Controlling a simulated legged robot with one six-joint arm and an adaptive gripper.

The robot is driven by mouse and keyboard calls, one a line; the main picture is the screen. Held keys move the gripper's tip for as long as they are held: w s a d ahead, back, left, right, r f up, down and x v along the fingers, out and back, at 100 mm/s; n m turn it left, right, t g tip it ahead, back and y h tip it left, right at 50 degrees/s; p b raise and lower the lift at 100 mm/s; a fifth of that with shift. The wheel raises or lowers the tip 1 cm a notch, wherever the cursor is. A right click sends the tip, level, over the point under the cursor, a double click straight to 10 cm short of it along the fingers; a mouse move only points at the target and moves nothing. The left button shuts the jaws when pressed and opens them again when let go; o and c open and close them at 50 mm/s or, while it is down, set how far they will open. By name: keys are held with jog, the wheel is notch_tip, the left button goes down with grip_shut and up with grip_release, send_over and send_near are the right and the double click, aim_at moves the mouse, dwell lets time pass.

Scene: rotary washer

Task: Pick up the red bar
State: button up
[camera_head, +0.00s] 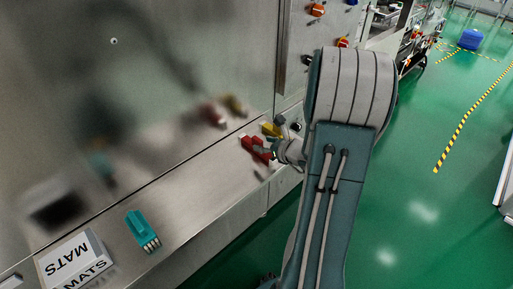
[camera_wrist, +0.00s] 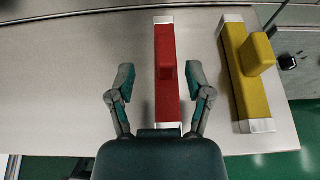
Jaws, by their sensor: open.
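The red bar (camera_wrist: 167,92) lies on the metal counter in the wrist view, long side pointing away from me, with silver ends and a raised red grip on top. My gripper (camera_wrist: 160,82) is open, one finger on each side of the bar's near half, with a gap to both. The near end of the bar is partly hidden by my gripper's body. In the head view the red bar (camera_head: 252,146) sits near the counter's far end. My gripper (camera_head: 271,150) is beside it there, partly hidden by my arm.
A yellow bar (camera_wrist: 246,76) lies close to the right of the red bar, near the counter (camera_wrist: 60,85) edge. A teal piece (camera_head: 142,230) and a white box marked MATS (camera_head: 75,262) stand nearer on the counter. A reflective metal wall (camera_head: 120,100) rises behind.

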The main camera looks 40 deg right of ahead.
aim_at(253, 139)
jog(key=shift+w+a+f, duration=0.15)
jog(key=shift+w+f, duration=0.1)
jog(key=shift+w, duration=0.4)
jog(key=x, duration=0.2)
jog(key=d+x, duration=0.1)
jog(key=x, duration=0.1)
jog(key=shift+w, duration=0.4)
jog(key=shift+a, duration=0.1)
grip_shut()
